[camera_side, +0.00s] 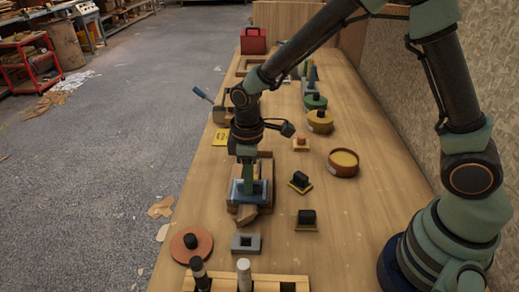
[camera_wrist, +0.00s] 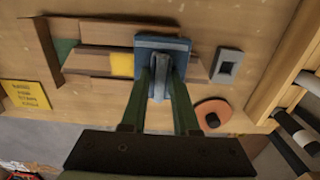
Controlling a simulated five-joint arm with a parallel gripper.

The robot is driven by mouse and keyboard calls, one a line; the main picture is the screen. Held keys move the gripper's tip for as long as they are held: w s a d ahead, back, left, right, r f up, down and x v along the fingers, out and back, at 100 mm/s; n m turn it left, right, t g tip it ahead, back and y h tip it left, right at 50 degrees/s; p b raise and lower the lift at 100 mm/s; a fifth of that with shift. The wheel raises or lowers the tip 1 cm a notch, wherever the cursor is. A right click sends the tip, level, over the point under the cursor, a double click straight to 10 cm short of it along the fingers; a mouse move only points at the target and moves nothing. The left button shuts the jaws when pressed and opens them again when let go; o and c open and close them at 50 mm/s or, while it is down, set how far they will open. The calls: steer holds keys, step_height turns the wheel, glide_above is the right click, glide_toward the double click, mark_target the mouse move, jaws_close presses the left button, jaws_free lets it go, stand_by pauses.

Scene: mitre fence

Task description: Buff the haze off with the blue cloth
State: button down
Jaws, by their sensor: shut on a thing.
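My gripper (camera_side: 247,188) is shut on the grey grip of a square blue pad, the blue cloth (camera_wrist: 180,43), and points down. The blue cloth also shows in the side view (camera_side: 236,191), at the near part of a wooden piece (camera_side: 265,168). In the wrist view the cloth lies over this wooden piece (camera_wrist: 92,60), which has a yellow patch (camera_wrist: 122,65) beside the cloth. The cloth appears to rest on the wood, but its underside is hidden. I cannot make out any haze.
A grey block with a square hole (camera_side: 246,243) and an orange disc with a black knob (camera_side: 190,244) lie nearer the camera. A wooden rack (camera_side: 265,280) stands at the front. Small knobbed blocks (camera_side: 306,219) and a round tub (camera_side: 343,163) lie to the right.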

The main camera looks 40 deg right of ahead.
steer(key=shift+w+d+f, duration=0.15)
steer(key=shift+w+d, duration=2.4)
steer(key=shift+d, duration=0.05)
step_height(320, 180, up, 7)
